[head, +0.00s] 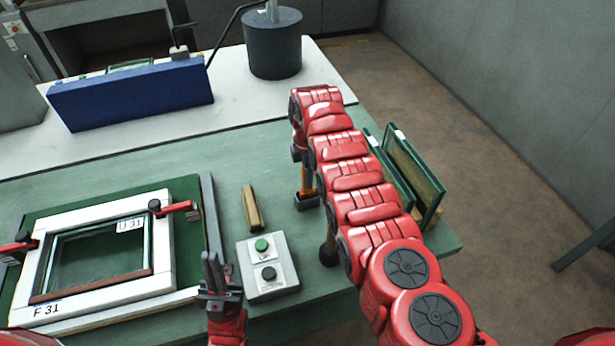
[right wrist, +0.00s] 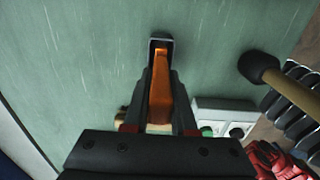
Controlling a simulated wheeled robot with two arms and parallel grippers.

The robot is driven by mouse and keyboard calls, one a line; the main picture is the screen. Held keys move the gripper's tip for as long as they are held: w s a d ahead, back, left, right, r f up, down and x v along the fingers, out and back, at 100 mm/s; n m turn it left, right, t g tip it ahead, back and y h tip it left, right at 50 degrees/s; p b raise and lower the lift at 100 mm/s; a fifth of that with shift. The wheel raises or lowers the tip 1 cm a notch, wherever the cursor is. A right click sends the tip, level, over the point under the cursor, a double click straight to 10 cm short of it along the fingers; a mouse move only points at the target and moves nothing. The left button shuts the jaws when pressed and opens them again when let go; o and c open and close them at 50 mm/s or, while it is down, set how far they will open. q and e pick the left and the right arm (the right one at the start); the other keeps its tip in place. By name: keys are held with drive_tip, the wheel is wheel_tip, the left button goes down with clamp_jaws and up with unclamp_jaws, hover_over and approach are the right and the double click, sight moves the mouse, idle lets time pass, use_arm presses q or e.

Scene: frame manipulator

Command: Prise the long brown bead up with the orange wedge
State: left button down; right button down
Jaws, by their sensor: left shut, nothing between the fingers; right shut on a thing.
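The white frame (head: 160,240) lies on a green board on the bench. A long brown bead (head: 92,287) runs along the near side of its opening, beside the glass pane (head: 95,255). My right gripper (right wrist: 160,75) is shut on the orange wedge (right wrist: 161,90), also seen in the head view (head: 306,178). The wedge points down, its tip at a small dark holder (right wrist: 153,42) on the bench; I cannot tell how deep it sits. My left gripper (head: 213,268) is shut and empty, right of the frame and apart from the bead.
A button box (head: 268,270) stands right of my left gripper, with a wooden strip (head: 252,208) behind it. A dark mallet (right wrist: 262,68) is near the holder. Red clamps (head: 180,208) sit on the frame. Glass panes (head: 413,175) stand in a rack beyond my right arm.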

wheel_tip(320, 180, up, 3)
drive_tip(key=shift+r+p, duration=0.2)
drive_tip(key=shift+p, duration=0.5)
drive_tip(key=shift+r, duration=1.2)
